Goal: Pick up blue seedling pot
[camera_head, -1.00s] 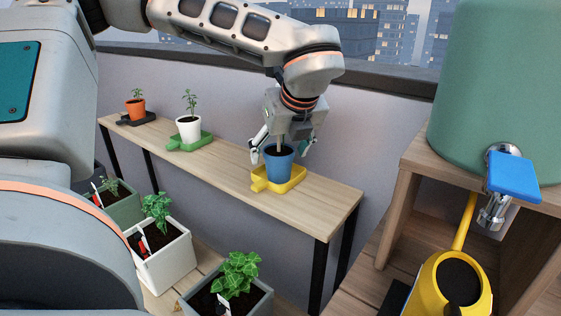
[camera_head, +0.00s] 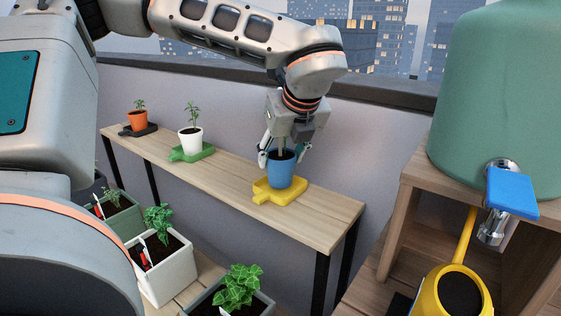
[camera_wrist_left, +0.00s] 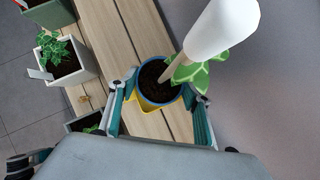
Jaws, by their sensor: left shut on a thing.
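The blue seedling pot (camera_head: 281,172) is upright between the fingers of my left gripper (camera_head: 281,152). The fingers are shut on its sides near the rim. The pot appears raised slightly over the yellow tray (camera_head: 277,195) on the wooden bench; any gap is too small to measure. In the left wrist view, the blue pot (camera_wrist_left: 141,75) holds dark soil and a pale stem with green leaves and a large white top close to the camera. The left gripper (camera_wrist_left: 158,115) has a finger on each side. The yellow tray (camera_wrist_left: 150,104) shows partly below. My right gripper is out of view.
A white pot (camera_head: 190,140) on a green tray and an orange pot (camera_head: 138,120) on a dark tray stand farther left on the bench (camera_head: 320,211). Several planters sit lower in front. A yellow watering can (camera_head: 455,290) and a green tank (camera_head: 495,100) are right.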

